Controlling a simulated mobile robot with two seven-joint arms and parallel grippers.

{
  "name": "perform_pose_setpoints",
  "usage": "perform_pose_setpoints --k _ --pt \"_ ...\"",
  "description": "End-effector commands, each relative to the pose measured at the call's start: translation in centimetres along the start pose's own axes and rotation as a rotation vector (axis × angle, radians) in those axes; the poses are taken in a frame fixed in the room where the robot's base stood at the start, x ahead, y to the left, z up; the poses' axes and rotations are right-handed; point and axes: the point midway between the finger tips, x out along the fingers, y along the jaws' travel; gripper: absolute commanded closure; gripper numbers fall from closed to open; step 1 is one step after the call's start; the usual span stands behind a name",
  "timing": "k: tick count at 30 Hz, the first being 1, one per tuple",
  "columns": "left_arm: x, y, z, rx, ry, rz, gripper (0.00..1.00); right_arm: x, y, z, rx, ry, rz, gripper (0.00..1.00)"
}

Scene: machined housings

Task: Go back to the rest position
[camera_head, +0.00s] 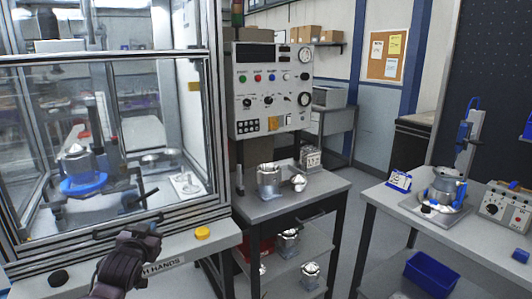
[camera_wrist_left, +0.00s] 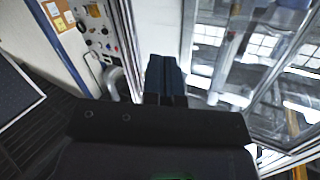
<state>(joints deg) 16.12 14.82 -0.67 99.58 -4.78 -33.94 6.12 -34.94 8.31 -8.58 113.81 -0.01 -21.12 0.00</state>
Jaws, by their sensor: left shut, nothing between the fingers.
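My left gripper (camera_head: 143,238) is at the lower left of the head view, in front of the glass-walled test cabinet (camera_head: 215,130) and close to its front handle bar. In the left wrist view its dark fingers (camera_wrist_left: 165,78) are together with nothing between them. I cannot tell whether the gripper touches the handle. My right gripper is in neither view.
A machined housing (camera_head: 75,168) on a blue ring is inside the cabinet. A control panel (camera_head: 272,90) stands beside it. A dark table (camera_head: 290,200) holds another housing (camera_head: 269,182). The right bench (camera_head: 425,225) carries a housing in a fixture (camera_head: 447,187); a blue bin (camera_head: 430,272) sits below.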

Motion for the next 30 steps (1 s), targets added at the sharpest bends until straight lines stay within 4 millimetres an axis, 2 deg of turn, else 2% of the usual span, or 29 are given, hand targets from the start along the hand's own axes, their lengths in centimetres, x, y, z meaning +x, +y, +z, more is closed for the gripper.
perform_pose_setpoints --k 1,9,14,21,25,30 --pt "-1.5 0.9 1.9 0.006 0.001 0.020 1.00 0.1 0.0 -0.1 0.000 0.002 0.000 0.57" --pt "-9.9 4.5 10.1 0.002 -0.010 0.096 1.00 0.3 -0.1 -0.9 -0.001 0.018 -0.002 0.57" --pt "-15.3 5.9 14.9 -0.034 -0.069 0.119 1.00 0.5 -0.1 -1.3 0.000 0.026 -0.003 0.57" --pt "-24.1 7.4 22.5 -0.094 -0.234 0.127 1.00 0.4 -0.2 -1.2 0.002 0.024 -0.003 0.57" --pt "-28.0 7.7 26.0 -0.111 -0.325 0.121 1.00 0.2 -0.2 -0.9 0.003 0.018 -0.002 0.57" --pt "-30.8 7.6 28.3 -0.118 -0.389 0.112 1.00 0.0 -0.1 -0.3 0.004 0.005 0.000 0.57"
